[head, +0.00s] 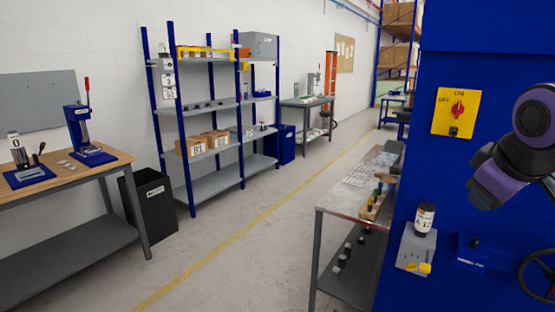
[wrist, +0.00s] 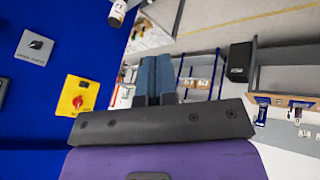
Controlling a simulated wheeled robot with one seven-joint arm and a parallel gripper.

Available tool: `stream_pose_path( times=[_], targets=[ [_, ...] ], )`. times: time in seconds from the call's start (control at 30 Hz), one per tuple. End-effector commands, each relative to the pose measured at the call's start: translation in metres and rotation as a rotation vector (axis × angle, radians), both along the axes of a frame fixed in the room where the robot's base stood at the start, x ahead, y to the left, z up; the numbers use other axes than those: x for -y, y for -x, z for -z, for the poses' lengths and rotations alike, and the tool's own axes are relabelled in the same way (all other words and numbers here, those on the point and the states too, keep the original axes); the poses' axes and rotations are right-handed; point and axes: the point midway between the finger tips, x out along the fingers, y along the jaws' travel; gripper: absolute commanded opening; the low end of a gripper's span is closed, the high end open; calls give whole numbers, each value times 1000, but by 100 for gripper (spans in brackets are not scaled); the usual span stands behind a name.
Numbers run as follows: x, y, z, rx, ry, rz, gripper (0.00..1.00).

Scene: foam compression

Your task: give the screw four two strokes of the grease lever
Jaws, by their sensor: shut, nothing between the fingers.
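A grey box (head: 417,247) is mounted on the front of the blue machine, with a white black-capped bottle (head: 424,219) upright on top. A short yellow lever (head: 418,268) sticks out low on the box; I take it as the grease lever. The bottle shows partly at the top edge of the wrist view (wrist: 118,12). My gripper (wrist: 156,80) is shut and empty, away from the box and touching nothing visible. In the head view only my purple and dark arm links show at the right; the fingers are out of frame. I cannot make out a screw four.
A yellow ON/OFF plate with a red knob (head: 457,111) sits on the blue machine (head: 490,70). A dark handwheel (head: 538,275) is at the lower right. A metal table (head: 340,200) stands left of the machine. The floor (head: 250,240) beyond is clear.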

Motion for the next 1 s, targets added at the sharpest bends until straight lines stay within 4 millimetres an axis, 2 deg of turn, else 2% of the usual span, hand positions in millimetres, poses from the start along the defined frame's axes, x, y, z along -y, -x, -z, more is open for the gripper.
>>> stream_pose_path(
  times=[0.03, 0.2, 0.4, 0.57, 1.0],
  targets=[
    [-6, 16, -7, 5, -46, 51, 0],
    [-23, 64, -16, -17, -198, 224, 0],
    [-35, 98, -19, -43, -304, 347, 0],
    [-37, 106, -19, -52, -328, 377, 0],
    [-37, 105, -19, -52, -327, 377, 0]
  ],
)
